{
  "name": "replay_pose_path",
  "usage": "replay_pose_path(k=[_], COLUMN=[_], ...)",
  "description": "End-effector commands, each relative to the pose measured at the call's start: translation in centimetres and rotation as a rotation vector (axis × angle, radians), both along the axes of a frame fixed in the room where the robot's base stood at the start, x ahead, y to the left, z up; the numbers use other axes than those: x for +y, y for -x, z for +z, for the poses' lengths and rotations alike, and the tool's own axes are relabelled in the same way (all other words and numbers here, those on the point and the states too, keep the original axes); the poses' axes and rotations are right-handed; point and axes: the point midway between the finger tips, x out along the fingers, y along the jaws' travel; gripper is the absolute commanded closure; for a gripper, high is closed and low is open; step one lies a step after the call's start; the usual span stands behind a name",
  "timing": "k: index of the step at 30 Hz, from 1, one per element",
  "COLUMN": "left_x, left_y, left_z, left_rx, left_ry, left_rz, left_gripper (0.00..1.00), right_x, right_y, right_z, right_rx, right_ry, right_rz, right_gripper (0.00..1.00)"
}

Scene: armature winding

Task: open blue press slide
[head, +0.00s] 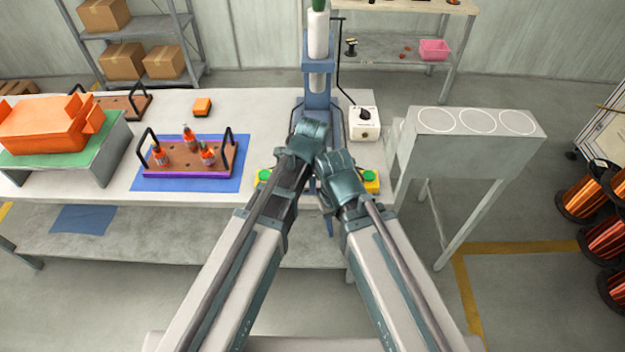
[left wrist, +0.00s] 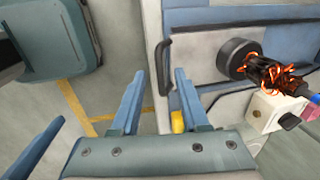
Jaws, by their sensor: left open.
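The blue press (head: 317,100) stands upright on the table in the head view, its lower part hidden behind my arms. In the left wrist view a pale and blue panel of the press (left wrist: 202,50) carries a dark upright handle (left wrist: 164,66) near its left edge. My left gripper (left wrist: 158,88) is open. Its two blue fingers point towards the panel with the handle between or just beyond their tips, and I see no grip on it. A dark cylinder (left wrist: 238,58) with an orange-wound armature (left wrist: 272,76) shows at right. A single blue finger (left wrist: 38,148) at lower left seems my right gripper's.
A white box with a black knob (head: 363,123) stands right of the press. Yellow button boxes with green tops (head: 370,178) flank my arms. A tray of bottles (head: 190,170) lies left, and a grey stand with circles (head: 465,140) is right.

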Motion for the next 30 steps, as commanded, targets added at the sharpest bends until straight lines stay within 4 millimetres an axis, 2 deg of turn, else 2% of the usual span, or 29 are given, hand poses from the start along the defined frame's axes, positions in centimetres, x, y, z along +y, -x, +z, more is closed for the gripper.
replay_pose_path(k=[1,10,30], left_x=[0.0,0.0,0.3], left_y=[0.2,0.9,1.1], left_z=[1.4,4.9,5.1], left_rx=[0.000,0.000,0.002], left_ry=[0.000,0.000,0.003], left_rz=[0.000,0.000,0.023], left_gripper=[0.55,0.55,0.55], right_x=[0.0,0.0,0.0], right_y=[0.0,0.0,0.0], right_z=[1.4,4.9,5.1], right_rx=[0.000,0.000,0.000], right_ry=[0.000,0.000,0.000], right_rz=[0.000,0.000,0.000], right_gripper=[0.54,0.54,0.54])
